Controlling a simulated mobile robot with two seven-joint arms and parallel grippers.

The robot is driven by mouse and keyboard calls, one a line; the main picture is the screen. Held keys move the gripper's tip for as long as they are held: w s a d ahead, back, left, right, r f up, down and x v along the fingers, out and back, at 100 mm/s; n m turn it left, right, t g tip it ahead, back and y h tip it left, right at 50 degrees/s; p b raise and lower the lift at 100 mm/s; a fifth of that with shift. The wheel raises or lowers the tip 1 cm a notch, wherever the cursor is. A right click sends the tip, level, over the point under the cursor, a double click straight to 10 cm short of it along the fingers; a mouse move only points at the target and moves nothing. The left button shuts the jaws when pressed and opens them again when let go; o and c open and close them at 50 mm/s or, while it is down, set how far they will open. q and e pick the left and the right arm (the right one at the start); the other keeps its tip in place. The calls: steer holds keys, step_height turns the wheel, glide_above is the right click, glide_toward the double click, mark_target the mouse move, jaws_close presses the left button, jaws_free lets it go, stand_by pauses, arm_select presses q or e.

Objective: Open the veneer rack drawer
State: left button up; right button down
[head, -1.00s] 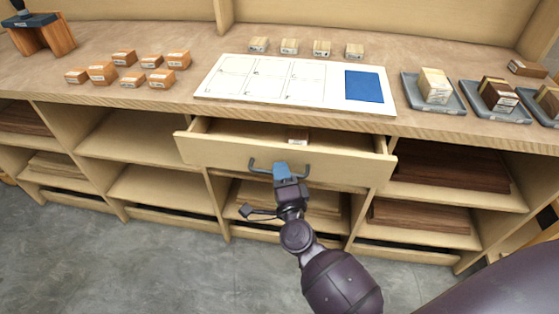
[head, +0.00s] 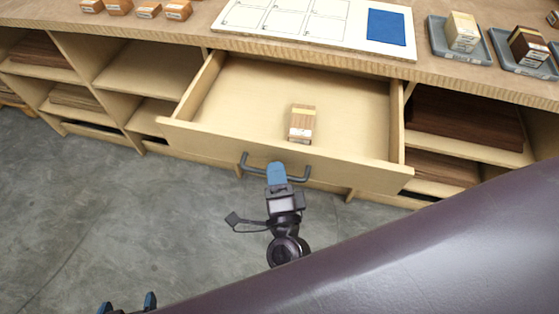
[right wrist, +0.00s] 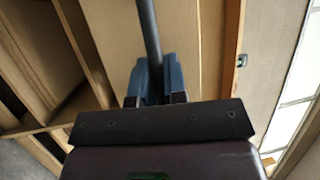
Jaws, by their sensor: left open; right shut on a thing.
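The veneer rack drawer (head: 200,140) is pulled well out from under the worktop. A small wood block with a pale label (head: 302,122) lies in it, near the front. The grey bar handle (head: 298,178) is on the drawer front. My right gripper (head: 277,172) is shut on the handle. In the right wrist view, the dark handle bar (right wrist: 149,35) runs between the blue fingers of this gripper (right wrist: 157,80). My left gripper (head: 128,305) is open and empty at the bottom left edge, low over the floor and well away from the drawer; only its blue fingertips show.
The worktop holds a white board with a blue patch (head: 386,25), grey trays with blocks (head: 459,48) and several orange-brown blocks (head: 148,11). Open shelves with dark sheets (head: 465,118) flank the drawer. My large purple arm link crosses the lower right. Grey floor is clear at left.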

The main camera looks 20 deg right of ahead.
arm_select(q)
steer(key=shift+a, duration=0.1)
arm_select(e)
steer(key=shift+s, duration=0.1)
steer(key=c, duration=1.5)
jaws_free()
steer(key=shift+o, duration=0.2)
steer(key=shift+s+a, duration=0.1)
